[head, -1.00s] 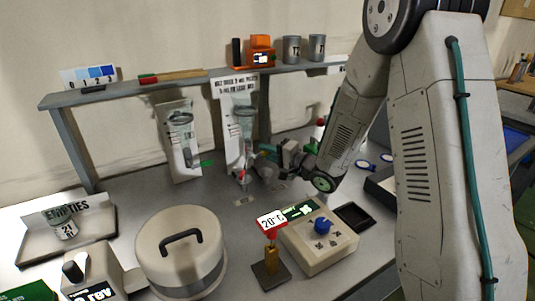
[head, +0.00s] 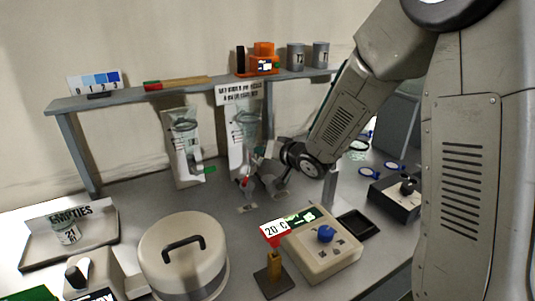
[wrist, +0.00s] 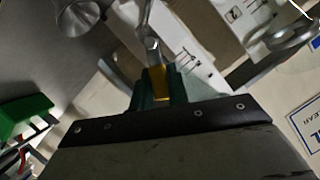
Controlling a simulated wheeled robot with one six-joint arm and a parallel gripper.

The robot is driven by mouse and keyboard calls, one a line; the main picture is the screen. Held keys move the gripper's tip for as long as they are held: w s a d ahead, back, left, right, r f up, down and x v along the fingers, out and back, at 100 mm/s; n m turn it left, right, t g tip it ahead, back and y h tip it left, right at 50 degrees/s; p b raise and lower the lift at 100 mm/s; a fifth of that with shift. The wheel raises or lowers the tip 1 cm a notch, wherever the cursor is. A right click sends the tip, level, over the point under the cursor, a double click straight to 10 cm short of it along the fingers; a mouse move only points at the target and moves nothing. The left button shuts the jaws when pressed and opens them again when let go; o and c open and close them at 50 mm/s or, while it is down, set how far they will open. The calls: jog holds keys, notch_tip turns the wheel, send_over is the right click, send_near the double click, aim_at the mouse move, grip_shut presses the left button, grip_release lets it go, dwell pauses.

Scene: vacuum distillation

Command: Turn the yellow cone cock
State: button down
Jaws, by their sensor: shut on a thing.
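The yellow cone cock (wrist: 160,84) shows as a small yellow piece between the teal fingers of my gripper (wrist: 163,78) in the wrist view. My gripper is shut on it, and a grey metal rod with a joint stands just beyond. In the head view my gripper (head: 271,168) is beside the right-hand glassware (head: 244,125), in front of its white backing panel. The wrist link and metal parts hide the cock there, so I cannot tell its angle.
Left-hand glassware (head: 184,132) with a green handle (head: 209,170) stands by another panel. A shelf (head: 140,98) runs above. A lidded pot (head: 183,255), a control box with a blue knob (head: 326,233) and a brass post (head: 275,266) stand in front.

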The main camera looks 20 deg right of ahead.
jog(key=n+h, duration=0.1)
jog(key=a+n+h, duration=0.1)
jog(key=n, duration=0.1)
jog(key=shift+s+a+r, duration=0.15)
jog(key=shift+a+r, duration=0.05)
jog(key=shift+a, duration=0.1)
jog(key=shift+h, duration=0.3)
jog(key=c, duration=1.4)
grip_release()
jog(key=shift+o, duration=0.2)
jog(key=v, duration=0.7)
jog(key=shift+s, duration=0.35)
jog(key=shift+d+r, duration=0.1)
jog(key=shift+d, duration=0.05)
